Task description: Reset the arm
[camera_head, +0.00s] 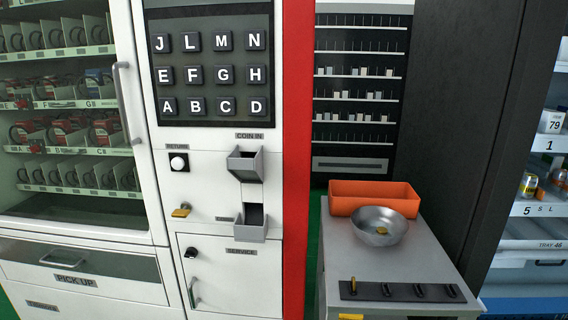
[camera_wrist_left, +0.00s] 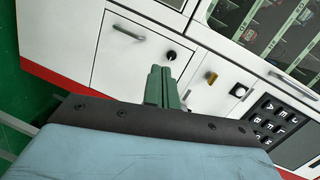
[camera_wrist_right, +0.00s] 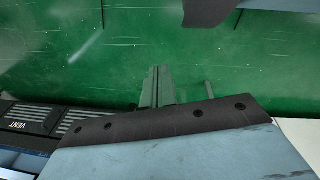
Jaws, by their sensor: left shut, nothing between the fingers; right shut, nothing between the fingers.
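My left gripper (camera_wrist_left: 162,86) shows in the left wrist view with its green-grey fingers together and nothing between them. It points toward the lower front of the white vending machine, apart from it. My right gripper (camera_wrist_right: 158,85) shows in the right wrist view, also shut and empty. Behind it is green floor. Neither gripper shows in the head view. The vending machine panel (camera_head: 212,140) with its lettered keys (camera_head: 210,75) stands left of centre in the head view.
Glass-fronted shelves (camera_head: 65,100) stand at the left. In the right wrist view, a dark vent (camera_wrist_right: 30,118) lies at lower left.

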